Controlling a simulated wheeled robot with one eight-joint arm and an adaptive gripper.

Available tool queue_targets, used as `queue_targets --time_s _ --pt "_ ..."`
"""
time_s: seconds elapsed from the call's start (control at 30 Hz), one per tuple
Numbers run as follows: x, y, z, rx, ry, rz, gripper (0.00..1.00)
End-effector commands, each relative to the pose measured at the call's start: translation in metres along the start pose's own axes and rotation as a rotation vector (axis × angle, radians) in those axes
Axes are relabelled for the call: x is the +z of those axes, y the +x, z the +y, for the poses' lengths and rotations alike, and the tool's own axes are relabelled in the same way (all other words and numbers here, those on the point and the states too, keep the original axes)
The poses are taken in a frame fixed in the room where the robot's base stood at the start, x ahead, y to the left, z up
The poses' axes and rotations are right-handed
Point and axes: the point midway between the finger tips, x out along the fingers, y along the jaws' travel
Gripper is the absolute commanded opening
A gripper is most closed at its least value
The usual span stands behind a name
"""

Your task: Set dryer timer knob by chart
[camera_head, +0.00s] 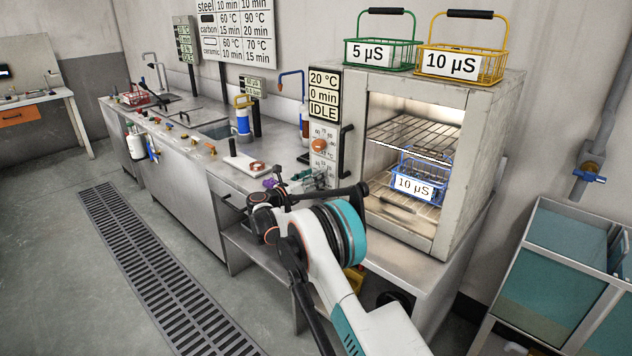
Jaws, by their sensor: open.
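The dryer (455,110) stands on the bench at the right, its chamber lit. Its display (324,95) reads 20 °C, 0 min, IDLE. A blue basket (418,185) labelled 10 µS sits inside on a rack. My gripper (320,181) is open, below and in front of the panel, apart from the orange knob.
A green basket (381,53) labelled 5 µS and a yellow basket (462,65) labelled 10 µS stand on the dryer. A black handle (346,150) sticks out beside the panel. A white board (245,163) and small items lie on the bench left of my gripper.

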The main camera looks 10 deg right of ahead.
Motion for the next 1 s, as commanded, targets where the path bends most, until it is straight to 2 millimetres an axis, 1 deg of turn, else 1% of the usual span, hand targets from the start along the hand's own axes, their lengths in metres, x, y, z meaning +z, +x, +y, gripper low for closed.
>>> queue_targets --time_s 0.03,0.13,0.43,0.47,0.5,0.57,0.6,0.63,1.0 --pt "-0.0011 0.0044 0.0000 -0.001 0.000 0.000 0.54" --pt "-0.0006 0.0087 0.0000 0.000 0.000 0.000 0.54" --pt "0.0003 0.0102 -0.0002 0.000 0.000 0.000 0.54" --pt "0.0003 0.0102 -0.0002 0.000 0.000 0.000 0.47" --pt "0.0003 0.0102 -0.0002 0.000 0.000 0.000 0.38" --pt "0.0003 0.0101 -0.0002 0.000 0.000 0.000 0.24" --pt "0.0003 0.0101 -0.0002 0.000 0.000 0.000 0.15" --pt "0.0003 0.0101 -0.0002 0.000 0.000 0.000 0.10" --pt "0.0005 0.0100 -0.0002 0.000 0.032 0.000 0.10"
